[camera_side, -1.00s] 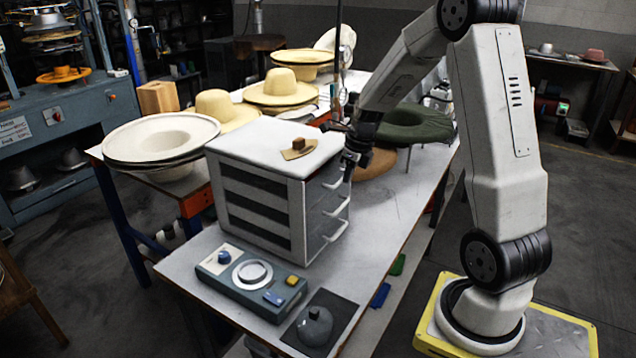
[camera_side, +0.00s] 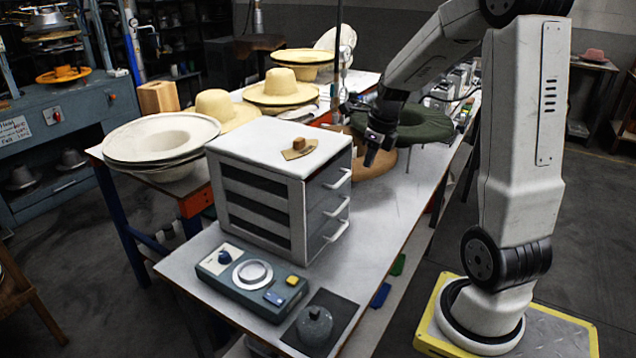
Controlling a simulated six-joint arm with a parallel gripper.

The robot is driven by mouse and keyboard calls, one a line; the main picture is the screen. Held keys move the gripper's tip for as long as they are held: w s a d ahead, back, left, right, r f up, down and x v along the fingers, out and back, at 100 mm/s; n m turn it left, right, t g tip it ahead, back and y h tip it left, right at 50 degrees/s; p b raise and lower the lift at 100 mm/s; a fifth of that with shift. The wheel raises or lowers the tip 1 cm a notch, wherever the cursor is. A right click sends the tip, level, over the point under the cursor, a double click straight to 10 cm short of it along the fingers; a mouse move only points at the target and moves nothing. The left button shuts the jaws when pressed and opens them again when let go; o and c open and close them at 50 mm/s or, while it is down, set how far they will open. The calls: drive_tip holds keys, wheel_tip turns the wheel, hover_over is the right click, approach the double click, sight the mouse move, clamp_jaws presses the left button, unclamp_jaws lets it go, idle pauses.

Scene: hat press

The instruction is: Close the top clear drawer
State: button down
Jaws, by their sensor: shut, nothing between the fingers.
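The white drawer cabinet (camera_side: 262,150) stands on the workbench, with three drawer handles on its right-hand face. The top drawer (camera_side: 328,178) looks flush with the drawers below, and its white handle (camera_side: 339,179) lines up with the lower handles. Any small gap at its front is too small to tell. My gripper (camera_side: 370,160) is shut and empty. It points down just right of the cabinet, apart from the top handle in the picture.
A control box (camera_side: 250,282) and a dark knobbed weight (camera_side: 314,325) sit in front.

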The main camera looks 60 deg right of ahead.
drive_tip(key=shift+v, duration=2.45)
drive_tip(key=a+f+n, duration=0.4)
drive_tip(key=a+n, duration=0.4)
drive_tip(key=n, duration=0.4)
drive_tip(key=s+a+f+n, duration=0.1)
drive_tip(key=a+f+n, duration=0.3)
drive_tip(key=a+n, duration=0.4)
drive_tip(key=a+f+n, duration=0.4)
drive_tip(key=a+n, duration=0.5)
drive_tip(key=n, duration=0.6)
drive_tip(key=shift+s+n, duration=0.3)
drive_tip(key=shift+n, duration=0.1)
